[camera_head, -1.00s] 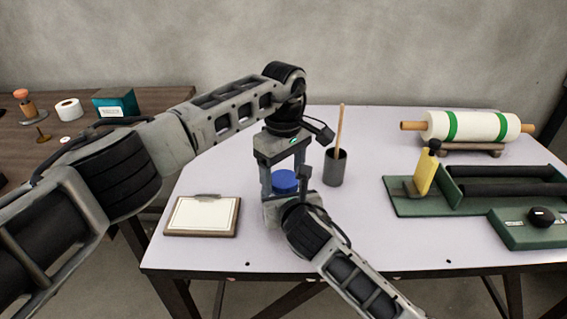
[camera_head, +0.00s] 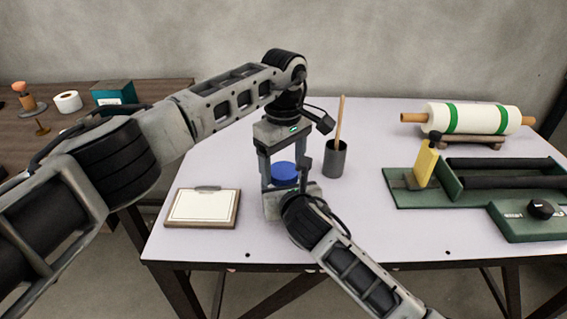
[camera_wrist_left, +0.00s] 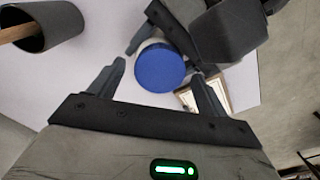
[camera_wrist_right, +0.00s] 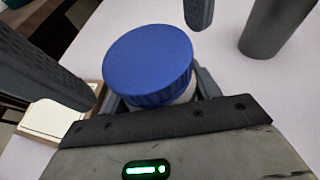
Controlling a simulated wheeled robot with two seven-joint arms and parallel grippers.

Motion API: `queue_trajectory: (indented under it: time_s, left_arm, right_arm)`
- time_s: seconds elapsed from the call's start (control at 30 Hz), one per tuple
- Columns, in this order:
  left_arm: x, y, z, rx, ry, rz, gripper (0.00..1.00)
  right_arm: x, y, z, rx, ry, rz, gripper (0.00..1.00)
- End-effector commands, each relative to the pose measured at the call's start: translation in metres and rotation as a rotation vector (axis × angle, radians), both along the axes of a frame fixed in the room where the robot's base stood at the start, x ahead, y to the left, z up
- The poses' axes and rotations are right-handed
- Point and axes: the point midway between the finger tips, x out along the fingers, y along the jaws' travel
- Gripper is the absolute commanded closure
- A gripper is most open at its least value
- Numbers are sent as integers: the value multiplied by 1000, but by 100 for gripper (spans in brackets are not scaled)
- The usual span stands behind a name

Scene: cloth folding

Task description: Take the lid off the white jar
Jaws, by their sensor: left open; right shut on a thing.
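The white jar has a round blue lid (camera_head: 284,173), and the lid sits on it. In the right wrist view a strip of the white jar (camera_wrist_right: 184,96) shows under the lid; the rest is hidden. My right gripper (camera_wrist_right: 160,100) is shut on the jar's body below the lid. My left gripper (camera_head: 283,170) points down from above and is open, one finger on each side of the lid. In the left wrist view the lid (camera_wrist_left: 160,68) lies between its fingertips, with visible gaps.
A dark cup (camera_head: 335,160) with a wooden stick stands close to the right of the grippers. A clipboard (camera_head: 203,207) lies to the left. The table's front middle is clear.

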Motion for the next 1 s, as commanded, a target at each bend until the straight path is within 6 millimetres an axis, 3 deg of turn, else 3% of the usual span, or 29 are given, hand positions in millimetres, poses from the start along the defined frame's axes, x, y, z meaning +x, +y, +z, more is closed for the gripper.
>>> queue_trajectory:
  time_s: [0.23, 0.5, 0.53, 0.6, 1.0]
  left_arm:
    - [1, 0, 34, 0, -3, 0, 23]
    - [0, 0, 40, 0, -1, 1, 23]
    - [0, 0, 40, 0, -1, 1, 23]
    - [0, 0, 39, 0, -1, 0, 23]
    - [0, 0, 43, 0, -1, 0, 23]
  right_arm:
    - [0, 0, 0, 1, 0, 1, 100]
    - [0, 0, 0, 1, 0, 1, 100]
    - [0, 0, 0, 1, 0, 1, 33]
    - [0, 0, 0, 1, 0, 1, 14]
    - [-6, -2, 4, -1, 0, 0, 13]
